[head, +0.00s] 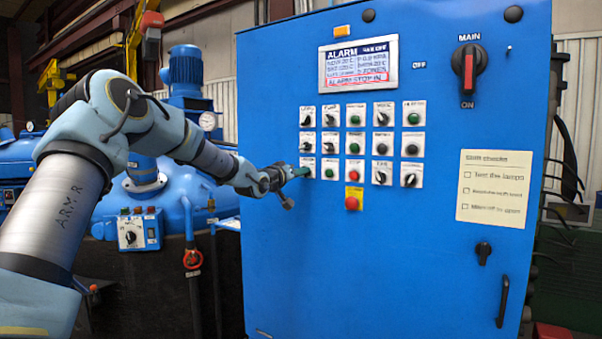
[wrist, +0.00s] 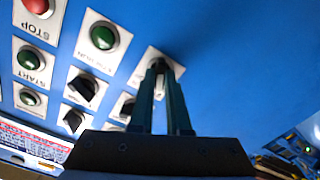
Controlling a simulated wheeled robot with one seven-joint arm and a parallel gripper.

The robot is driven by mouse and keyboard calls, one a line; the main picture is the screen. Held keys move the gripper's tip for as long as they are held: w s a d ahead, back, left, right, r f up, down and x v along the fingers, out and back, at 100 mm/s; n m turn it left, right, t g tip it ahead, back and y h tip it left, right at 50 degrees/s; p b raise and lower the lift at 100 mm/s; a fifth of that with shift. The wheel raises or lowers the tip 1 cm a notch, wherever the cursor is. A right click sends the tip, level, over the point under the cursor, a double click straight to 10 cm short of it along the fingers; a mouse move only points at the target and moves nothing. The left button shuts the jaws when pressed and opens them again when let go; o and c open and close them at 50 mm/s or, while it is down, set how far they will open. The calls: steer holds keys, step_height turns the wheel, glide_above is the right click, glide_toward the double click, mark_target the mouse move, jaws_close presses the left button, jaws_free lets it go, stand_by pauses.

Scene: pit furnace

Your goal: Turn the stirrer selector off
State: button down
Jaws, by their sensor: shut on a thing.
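My gripper (head: 301,172) is at the bottom left corner of the control grid on the blue cabinet. In the wrist view my gripper (wrist: 166,72) has its two dark green fingers shut on a black selector knob (wrist: 158,62) on a white plate. This bottom-left selector (head: 307,163) is partly hidden by my gripper in the head view. Its label and the way its pointer faces cannot be read, so I cannot confirm from lettering that it is the stirrer selector.
A green button (wrist: 103,37) sits beside the held knob, with other black selectors (wrist: 83,87) close by. A red button on a yellow plate (head: 352,200) is below the grid. The display (head: 358,66) reads ALARM. The main switch (head: 469,72) is at upper right.

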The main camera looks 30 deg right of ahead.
steer(key=shift+n, duration=0.3)
stand_by(0.4)
steer(key=c, duration=0.9)
jaws_free()
steer(key=b+v, duration=0.4)
steer(key=v, duration=0.6)
steer(key=shift+s+a, duration=0.2)
steer(key=shift+a, duration=0.15)
steer(key=shift+f, duration=0.1)
